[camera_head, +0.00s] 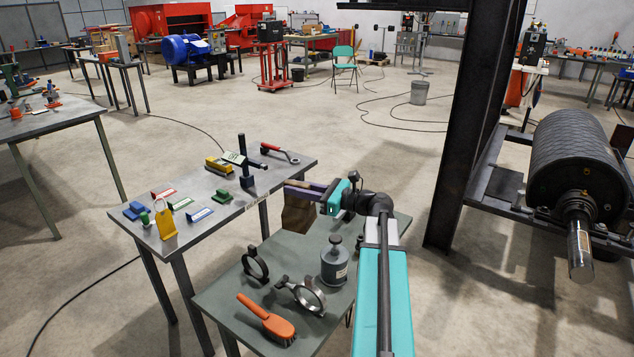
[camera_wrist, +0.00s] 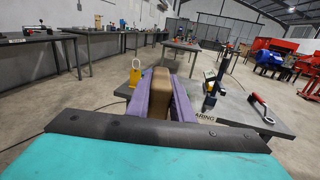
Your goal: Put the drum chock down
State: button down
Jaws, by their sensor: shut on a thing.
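The drum chock (camera_head: 298,215) is a brown wooden block. It hangs below the end of my gripper (camera_head: 297,190) in the head view, near the far edge of the grey-green table (camera_head: 228,299). In the wrist view the chock (camera_wrist: 160,98) is between the two purple fingers of my gripper (camera_wrist: 161,88), which are shut on it. I cannot tell whether the chock touches the table; its far side is hidden.
The grey-green table holds a dark ring (camera_head: 256,265), a ring clamp (camera_head: 305,294), a grey canister (camera_head: 334,262) and an orange brush (camera_head: 266,318). A grey bench (camera_head: 205,180) behind carries a yellow padlock (camera_head: 165,220) and several tools. A steel post (camera_head: 470,130) and roller (camera_head: 572,160) stand right.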

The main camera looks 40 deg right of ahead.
jog(key=w+a+f+n+g+y+b, duration=0.1)
jog(key=a+f+n+g+y+b, duration=0.15)
jog(key=a, duration=0.95)
jog(key=w+a+f+n+g+y+b, duration=0.15)
jog(key=a+f, duration=0.25)
jog(key=a, duration=0.9)
jog(key=s+a+f+n+g+y+b, duration=0.1)
jog(key=a+f+b, duration=0.7)
jog(key=f+b, duration=0.2)
notch_tip(320, 180, down, 2)
jog(key=shift+s+f+y, duration=0.1)
jog(key=shift+s+y, duration=0.15)
jog(key=shift+y, duration=0.15)
jog(key=shift+a, duration=0.2)
